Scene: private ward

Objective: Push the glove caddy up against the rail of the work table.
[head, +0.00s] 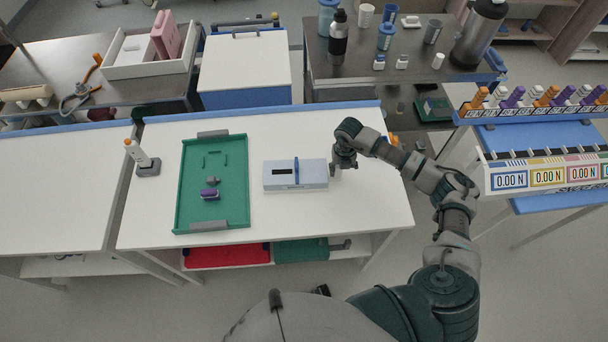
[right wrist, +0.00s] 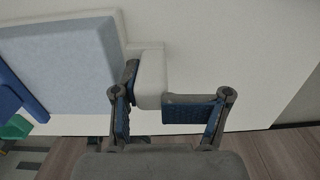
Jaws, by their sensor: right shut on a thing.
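The glove caddy (head: 312,178), a pale blue box with a dark slot and an upright blue piece on top, sits on the white work table (head: 370,205), right of the green tray. The table's blue rail (head: 290,106) runs along the far edge, with a bare strip of tabletop between it and the caddy. My right gripper (head: 340,165) is at the caddy's right end. In the right wrist view the right gripper (right wrist: 150,108) is shut on the white tab (right wrist: 151,78) on the caddy's end (right wrist: 65,65). My left gripper is not in view.
The green tray (head: 240,200) holds small parts. A white-and-orange bottle in a grey stand (head: 148,167) is left of it. Beyond the rail are a blue-and-white box (head: 245,70) and a dark bench (head: 350,85) with cups and bottles. A display rack (head: 545,178) stands right.

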